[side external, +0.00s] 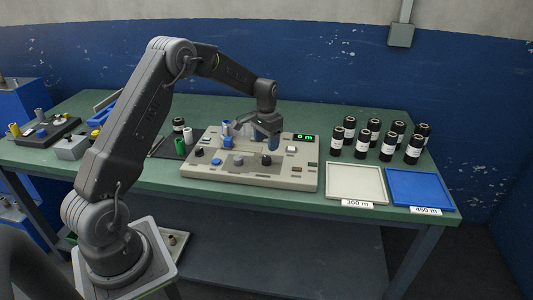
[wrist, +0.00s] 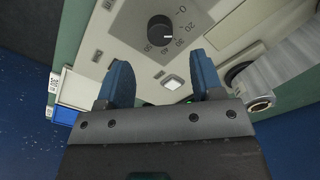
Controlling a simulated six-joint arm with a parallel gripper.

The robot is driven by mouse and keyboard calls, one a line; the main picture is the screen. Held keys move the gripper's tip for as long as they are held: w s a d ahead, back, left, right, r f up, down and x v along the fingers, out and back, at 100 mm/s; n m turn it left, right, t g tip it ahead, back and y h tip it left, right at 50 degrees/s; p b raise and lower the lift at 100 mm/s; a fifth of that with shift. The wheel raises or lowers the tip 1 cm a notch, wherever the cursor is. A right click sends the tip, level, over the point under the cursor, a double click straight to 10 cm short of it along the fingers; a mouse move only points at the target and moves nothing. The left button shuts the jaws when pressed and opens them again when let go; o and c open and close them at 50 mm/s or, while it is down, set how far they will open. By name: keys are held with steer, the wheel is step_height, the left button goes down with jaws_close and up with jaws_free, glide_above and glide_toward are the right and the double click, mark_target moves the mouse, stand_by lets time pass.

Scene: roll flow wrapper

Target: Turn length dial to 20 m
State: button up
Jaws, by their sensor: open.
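The length dial is a black round knob (wrist: 160,30) with a white pointer line, on the beige panel in the wrist view. Numbers from 0 to 50 are printed around it. The pointer faces the right side of the scale, but its exact mark is hard to read. My gripper (wrist: 161,82) is open and empty, its two blue fingers apart above the panel, with the dial beyond their tips. In the side view my gripper (side external: 268,146) hangs over the right part of the beige machine (side external: 230,178). The green display (side external: 305,137) reads 0 m.
Several black rolls (side external: 375,138), a beige tray (side external: 356,183) and a blue tray (side external: 420,190) stand right of the machine.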

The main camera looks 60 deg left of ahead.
mark_target(266, 158)
step_height(266, 158, up, 7)
stand_by(0.3)
